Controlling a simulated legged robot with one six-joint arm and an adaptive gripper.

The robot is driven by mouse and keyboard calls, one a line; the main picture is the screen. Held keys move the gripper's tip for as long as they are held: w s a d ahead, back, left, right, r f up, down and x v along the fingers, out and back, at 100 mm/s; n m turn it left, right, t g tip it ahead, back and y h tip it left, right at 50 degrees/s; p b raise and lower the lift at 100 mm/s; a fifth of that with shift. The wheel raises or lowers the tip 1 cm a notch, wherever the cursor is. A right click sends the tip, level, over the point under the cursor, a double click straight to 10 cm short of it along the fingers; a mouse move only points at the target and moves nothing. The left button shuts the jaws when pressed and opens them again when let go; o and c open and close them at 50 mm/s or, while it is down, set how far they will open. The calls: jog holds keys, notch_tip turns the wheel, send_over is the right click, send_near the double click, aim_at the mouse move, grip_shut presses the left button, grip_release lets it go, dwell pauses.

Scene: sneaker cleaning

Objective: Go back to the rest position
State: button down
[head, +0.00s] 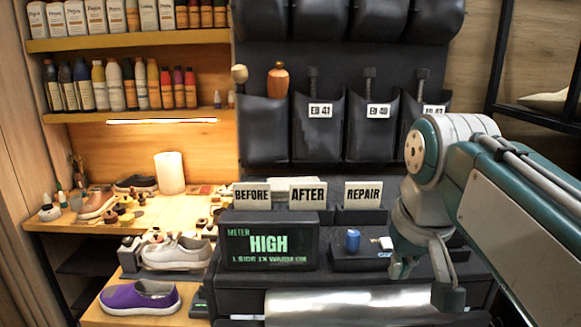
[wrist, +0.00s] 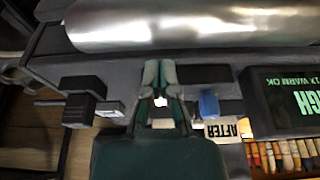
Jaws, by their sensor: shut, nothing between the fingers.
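My gripper (wrist: 159,75) shows in the wrist view with its two fingers drawn together, shut and empty. It is above the dark bench, between the silver roll and the small tray area. In the head view my arm reaches in from the right, and my gripper (head: 442,275) hangs down at the right end of the bench. Its fingertips are hard to make out there.
A meter display (head: 268,243) reading HIGH stands on the bench. A blue item (head: 352,240) sits in a small tray right of it. A silver roll (head: 345,301) lies in front. A purple shoe (head: 140,298) and a white shoe (head: 176,252) are at left.

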jog(key=s+f+t, duration=0.1)
jog(key=s+f, duration=0.3)
jog(key=f, duration=0.3)
jog(key=s+f+t, duration=0.1)
jog(key=s+f, duration=0.3)
jog(key=f, duration=0.4)
jog(key=shift+s+f, duration=0.25)
jog(key=shift+f, duration=0.05)
jog(key=shift+s, duration=0.1)
